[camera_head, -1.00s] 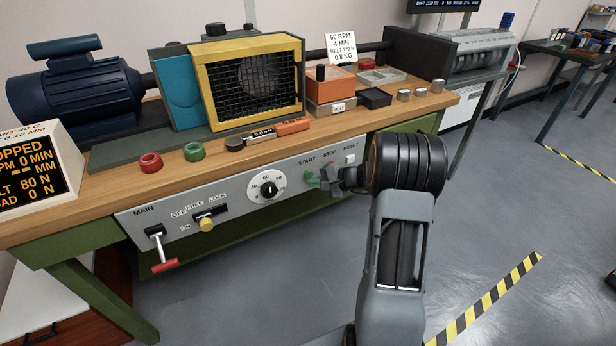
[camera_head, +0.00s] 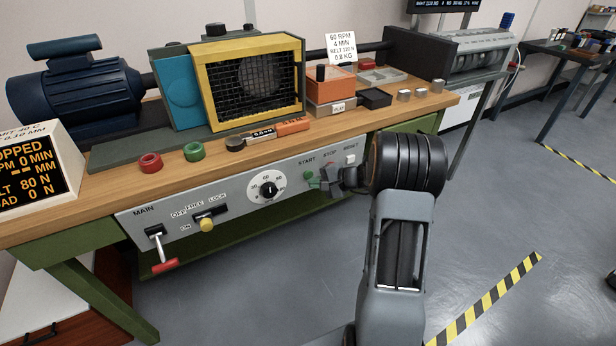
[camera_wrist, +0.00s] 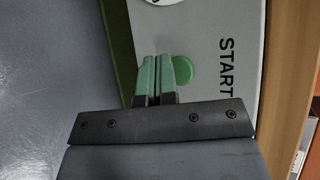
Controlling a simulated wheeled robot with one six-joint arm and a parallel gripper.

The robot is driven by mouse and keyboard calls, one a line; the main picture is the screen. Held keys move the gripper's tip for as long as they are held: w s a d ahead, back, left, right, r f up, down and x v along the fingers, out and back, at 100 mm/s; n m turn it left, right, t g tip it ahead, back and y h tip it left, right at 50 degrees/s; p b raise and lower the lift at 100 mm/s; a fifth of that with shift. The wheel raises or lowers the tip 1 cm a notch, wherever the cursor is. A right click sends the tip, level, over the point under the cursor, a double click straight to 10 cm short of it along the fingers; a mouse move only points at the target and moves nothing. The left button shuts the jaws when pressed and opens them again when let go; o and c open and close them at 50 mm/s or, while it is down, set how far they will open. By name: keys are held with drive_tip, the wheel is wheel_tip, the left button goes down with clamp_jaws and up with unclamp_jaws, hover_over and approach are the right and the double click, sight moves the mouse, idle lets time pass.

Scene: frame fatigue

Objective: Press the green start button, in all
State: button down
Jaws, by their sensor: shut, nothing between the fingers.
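The green start button (camera_head: 312,181) sits on the grey control panel (camera_head: 232,211) under the START label. In the wrist view the round green button (camera_wrist: 183,70) shows just beside my gripper's fingertips (camera_wrist: 156,60), partly covered by them. My gripper (camera_head: 325,181) is shut and empty, with its tips at the button. I cannot tell whether they touch it. The wrist view shows the two fingers side by side with a greenish tint.
The STOP and RESET (camera_head: 350,160) controls lie just right of the button, partly behind my gripper. A dial (camera_head: 268,189), a yellow-knobbed selector (camera_head: 207,224) and a red-handled main lever (camera_head: 165,265) are to the left. A display (camera_head: 35,172) reads STOPPED.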

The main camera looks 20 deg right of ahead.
drive_tip(key=shift+w, duration=0.15)
idle(0.6)
drive_tip(key=shift+w+b, duration=0.3)
drive_tip(key=shift+w+a, duration=0.1)
drive_tip(key=shift+w, duration=0.3)
idle(0.7)
drive_tip(key=shift+s, duration=0.15)
drive_tip(key=shift+s+b, duration=0.5)
drive_tip(key=shift+s, duration=0.2)
drive_tip(key=shift+s+d+b, duration=0.2)
drive_tip(key=shift+s+b, duration=0.1)
drive_tip(key=shift+s, duration=0.95)
drive_tip(key=shift+s+d+b, duration=0.15)
drive_tip(key=shift+s+b, duration=0.1)
drive_tip(key=shift+s, duration=1)
